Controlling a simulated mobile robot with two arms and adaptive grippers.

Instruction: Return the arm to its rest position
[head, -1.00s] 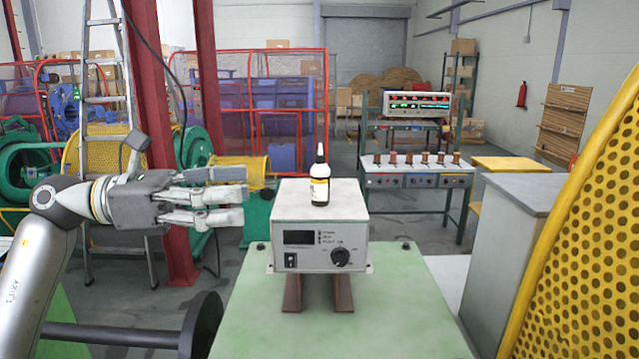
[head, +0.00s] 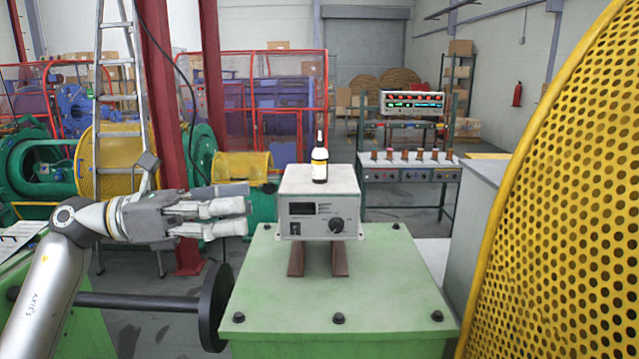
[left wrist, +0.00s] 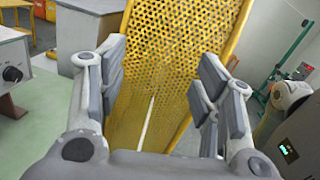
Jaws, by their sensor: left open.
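My left gripper (head: 246,208) is in the head view, left of the grey control box (head: 318,208), apart from it and with its fingers pointing right. In the left wrist view its fingers (left wrist: 160,95) are spread wide with nothing between them. A bottle with a yellow and white label and a dark tip (head: 319,163) stands upright on top of the control box. The right gripper is not seen in the head view.
The box stands on brown feet on a green machine top (head: 385,270). A yellow perforated guard (head: 560,190) fills the right side and also shows in the left wrist view (left wrist: 170,70). A dark wheel on a shaft (head: 214,305) lies below my left arm. A ladder (head: 122,100) stands behind.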

